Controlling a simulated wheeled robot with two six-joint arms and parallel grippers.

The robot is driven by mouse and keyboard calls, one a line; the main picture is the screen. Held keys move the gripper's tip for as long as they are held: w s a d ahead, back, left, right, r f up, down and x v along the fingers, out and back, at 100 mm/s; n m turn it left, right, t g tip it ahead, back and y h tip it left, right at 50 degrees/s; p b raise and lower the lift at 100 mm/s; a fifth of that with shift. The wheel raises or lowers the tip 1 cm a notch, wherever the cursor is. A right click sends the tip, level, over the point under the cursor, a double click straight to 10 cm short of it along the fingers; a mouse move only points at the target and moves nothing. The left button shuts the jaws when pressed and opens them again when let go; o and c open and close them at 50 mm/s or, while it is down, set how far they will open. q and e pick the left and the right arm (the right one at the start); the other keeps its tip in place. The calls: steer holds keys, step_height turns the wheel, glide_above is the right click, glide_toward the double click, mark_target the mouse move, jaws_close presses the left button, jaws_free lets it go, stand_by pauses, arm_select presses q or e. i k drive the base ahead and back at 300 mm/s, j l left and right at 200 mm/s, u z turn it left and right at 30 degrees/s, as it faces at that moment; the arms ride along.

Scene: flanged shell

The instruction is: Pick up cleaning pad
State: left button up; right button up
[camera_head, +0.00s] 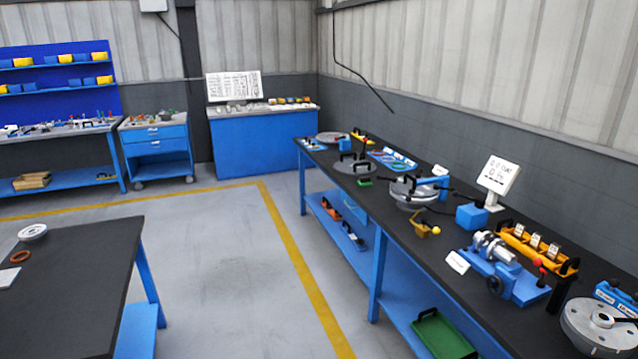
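A small green block (364,182), which may be the cleaning pad, lies on the long black-topped workbench (385,222) at the right. It is beside the near edge of a grey disc with black handles (352,167). It is too small and far to tell for sure what it is. Neither of my grippers shows in the head view.
The long bench carries a flanged metal shell (415,193), a blue fixture (505,270), a yellow rack (538,250) and a grey flange (604,322). A green tray (444,334) sits on its lower shelf. A black table (75,285) stands at left. The floor (225,270) between is clear.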

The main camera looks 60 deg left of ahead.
mark_target(365, 181)
steer(key=u, duration=1.6)
steer(key=i+j+u, duration=0.25)
steer(key=i, duration=0.25)
steer(key=i+u, duration=0.25)
steer(key=i, duration=0.3)
steer(key=i+j, duration=0.1)
steer(key=i, duration=1.6)
steer(key=i+j+z, duration=0.1)
steer(key=i+z, duration=0.3)
steer(key=i+j+z, duration=0.25)
steer(key=i+z, duration=0.15)
steer(key=i+j+z, duration=0.65)
steer(key=z, duration=0.2)
steer(key=i+j+z, duration=0.1)
steer(key=j+z, duration=0.3)
steer(key=i+j+z, duration=0.1)
steer(key=j+z, duration=0.95)
steer(key=j, duration=0.25)
